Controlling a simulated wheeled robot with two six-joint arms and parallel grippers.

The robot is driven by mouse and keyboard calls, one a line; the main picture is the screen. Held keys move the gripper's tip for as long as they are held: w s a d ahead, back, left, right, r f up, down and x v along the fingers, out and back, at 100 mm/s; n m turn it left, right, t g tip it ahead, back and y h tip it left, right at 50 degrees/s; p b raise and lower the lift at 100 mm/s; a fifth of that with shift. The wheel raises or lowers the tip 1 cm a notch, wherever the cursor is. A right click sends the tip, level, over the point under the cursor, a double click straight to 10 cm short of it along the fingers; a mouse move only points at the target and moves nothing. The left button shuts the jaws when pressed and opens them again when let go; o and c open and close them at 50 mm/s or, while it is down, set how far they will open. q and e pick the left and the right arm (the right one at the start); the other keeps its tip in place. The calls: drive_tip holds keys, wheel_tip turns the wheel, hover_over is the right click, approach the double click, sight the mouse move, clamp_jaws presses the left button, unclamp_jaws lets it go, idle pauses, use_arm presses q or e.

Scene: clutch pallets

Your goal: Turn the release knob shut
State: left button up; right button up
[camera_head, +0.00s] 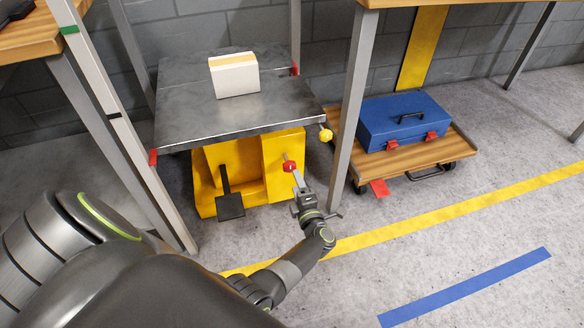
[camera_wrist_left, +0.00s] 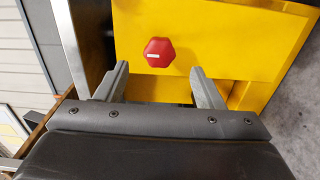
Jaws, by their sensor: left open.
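The red release knob (camera_head: 289,167) sits on the front of the yellow lift base (camera_head: 285,146), under the grey metal platform. In the left wrist view the red knob (camera_wrist_left: 159,53) is six-sided with a small white mark, on a yellow panel (camera_wrist_left: 215,35). My left gripper (camera_head: 298,184) is in front of the knob, just below it in the head view. In the wrist view its two fingers (camera_wrist_left: 158,85) are apart, with the knob beyond their tips and centred between them. Nothing is between the fingers. My right gripper is in neither view.
A white box (camera_head: 234,78) stands on the grey platform (camera_head: 190,115). A black pedal (camera_head: 230,205) and a yellow ball-ended lever (camera_head: 326,135) are nearby. Table legs (camera_head: 352,110) rise close to the right. A blue toolbox (camera_head: 400,122) rests on a wooden dolly (camera_head: 430,153).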

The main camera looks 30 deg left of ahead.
use_arm(q)
drive_tip(key=v, duration=0.8)
drive_tip(key=shift+p, duration=0.45)
